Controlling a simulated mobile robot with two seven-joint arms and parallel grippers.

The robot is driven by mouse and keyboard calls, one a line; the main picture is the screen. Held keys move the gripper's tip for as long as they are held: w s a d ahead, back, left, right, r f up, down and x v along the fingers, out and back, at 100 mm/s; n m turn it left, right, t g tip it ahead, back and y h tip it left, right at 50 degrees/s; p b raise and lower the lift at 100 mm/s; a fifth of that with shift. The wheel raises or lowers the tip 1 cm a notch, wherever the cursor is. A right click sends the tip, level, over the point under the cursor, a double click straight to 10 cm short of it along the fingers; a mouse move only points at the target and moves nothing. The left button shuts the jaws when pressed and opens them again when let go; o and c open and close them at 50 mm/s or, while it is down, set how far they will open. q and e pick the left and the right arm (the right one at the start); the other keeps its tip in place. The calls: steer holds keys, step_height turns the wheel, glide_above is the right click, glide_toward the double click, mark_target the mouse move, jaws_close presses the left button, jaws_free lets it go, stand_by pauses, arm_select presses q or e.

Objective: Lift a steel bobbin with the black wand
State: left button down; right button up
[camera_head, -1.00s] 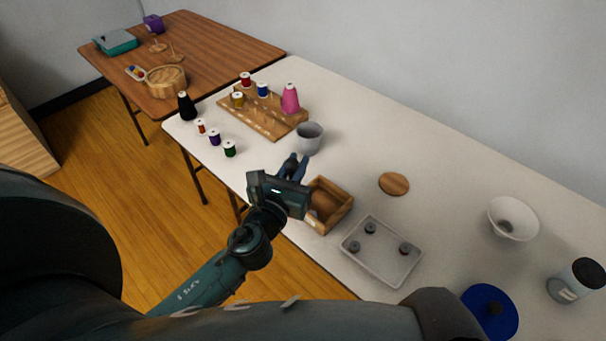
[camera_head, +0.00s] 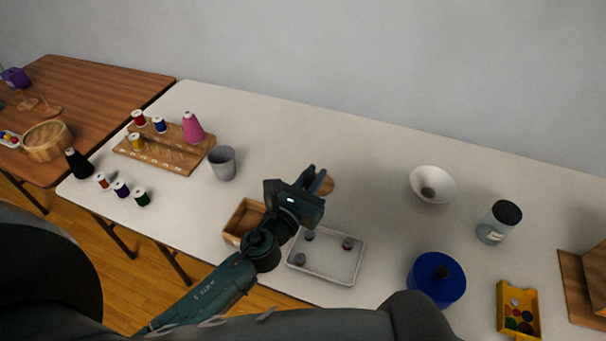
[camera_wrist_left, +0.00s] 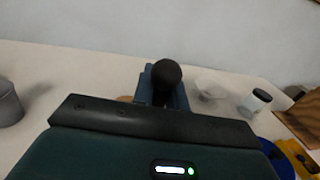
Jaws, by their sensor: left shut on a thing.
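My left gripper (camera_head: 314,180) is raised above the white table, just behind the grey tray. In the left wrist view it is shut on a dark thing with a round end, which looks like the black wand (camera_wrist_left: 166,73); its shaft is mostly hidden. The grey tray (camera_head: 326,264) holds three small grey bobbins: one at the back left (camera_head: 309,236), one at the front left (camera_head: 300,259) and one at the right (camera_head: 348,243). The gripper is apart from them. My right gripper is out of view.
A wooden box (camera_head: 232,230) is left of the tray, partly behind my arm. A grey cup (camera_head: 222,164), thread rack (camera_head: 165,155), white bowl (camera_head: 433,180), jar (camera_head: 497,225), blue lidded pot (camera_head: 437,283) and yellow button box (camera_head: 506,300) stand around.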

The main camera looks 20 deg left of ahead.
arm_select(q)
steer(key=shift+w+d+f+b, duration=0.1)
steer(key=shift+d+f+b, duration=0.15)
steer(key=shift+f+b, duration=0.5)
step_height(320, 180, down, 3)
steer(key=b, duration=0.3)
steer(key=shift+f, duration=0.15)
steer(key=shift+f+b, duration=0.85)
steer(key=shift+b, duration=0.15)
steer(key=shift+f, duration=0.15)
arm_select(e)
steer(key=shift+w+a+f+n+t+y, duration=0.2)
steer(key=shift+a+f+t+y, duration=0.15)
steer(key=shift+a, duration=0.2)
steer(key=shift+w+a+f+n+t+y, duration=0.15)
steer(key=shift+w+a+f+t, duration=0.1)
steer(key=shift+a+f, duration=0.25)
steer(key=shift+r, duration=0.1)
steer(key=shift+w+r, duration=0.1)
